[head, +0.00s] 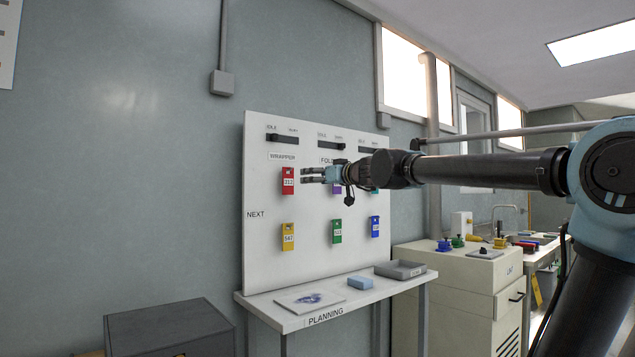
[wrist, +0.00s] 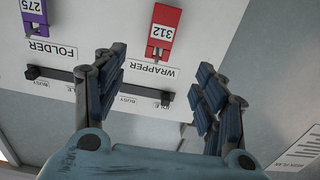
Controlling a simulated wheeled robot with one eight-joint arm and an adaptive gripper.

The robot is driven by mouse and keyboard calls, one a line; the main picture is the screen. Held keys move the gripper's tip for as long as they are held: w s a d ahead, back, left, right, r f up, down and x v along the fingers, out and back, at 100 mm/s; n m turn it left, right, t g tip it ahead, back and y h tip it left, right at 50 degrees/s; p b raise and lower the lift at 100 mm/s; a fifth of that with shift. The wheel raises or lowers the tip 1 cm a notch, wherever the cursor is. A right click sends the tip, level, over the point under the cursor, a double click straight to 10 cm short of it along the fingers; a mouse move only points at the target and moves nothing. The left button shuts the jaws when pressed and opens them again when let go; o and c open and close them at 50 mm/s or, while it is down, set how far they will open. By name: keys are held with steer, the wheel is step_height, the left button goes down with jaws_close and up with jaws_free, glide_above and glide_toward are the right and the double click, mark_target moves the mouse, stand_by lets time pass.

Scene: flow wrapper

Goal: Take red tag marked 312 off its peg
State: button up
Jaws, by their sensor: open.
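The red tag marked 312 (head: 288,183) hangs on the white board under the WRAPPER label, in the upper row. In the wrist view the red tag (wrist: 163,30) appears upside down at the top, with its number readable. My gripper (head: 304,175) is open and empty, just right of the red tag in the head view, its fingers pointing left. In the wrist view my gripper (wrist: 160,62) has its two fingers spread, with the red tag beyond the gap and not between them. The distance from fingertips to tag is hard to tell.
A purple tag marked 275 (wrist: 34,10) hangs beside it under FOLDER. Yellow (head: 288,237), green (head: 337,231) and blue (head: 375,227) tags hang below. Sliders (head: 282,138) run along the board's top.

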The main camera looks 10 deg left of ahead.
mark_target(289, 176)
steer(key=x, duration=1.7)
steer(key=shift+w, duration=0.15)
steer(key=c, duration=1.1)
steer(key=shift+c, duration=0.3)
steer(key=shift+r, duration=0.45)
steer(key=shift+d, duration=0.15)
steer(key=v, duration=0.8)
steer(key=shift+s, duration=0.3)
stand_by(1.0)
steer(key=shift+s+d, duration=0.1)
steer(key=shift+d, duration=0.1)
stand_by(0.4)
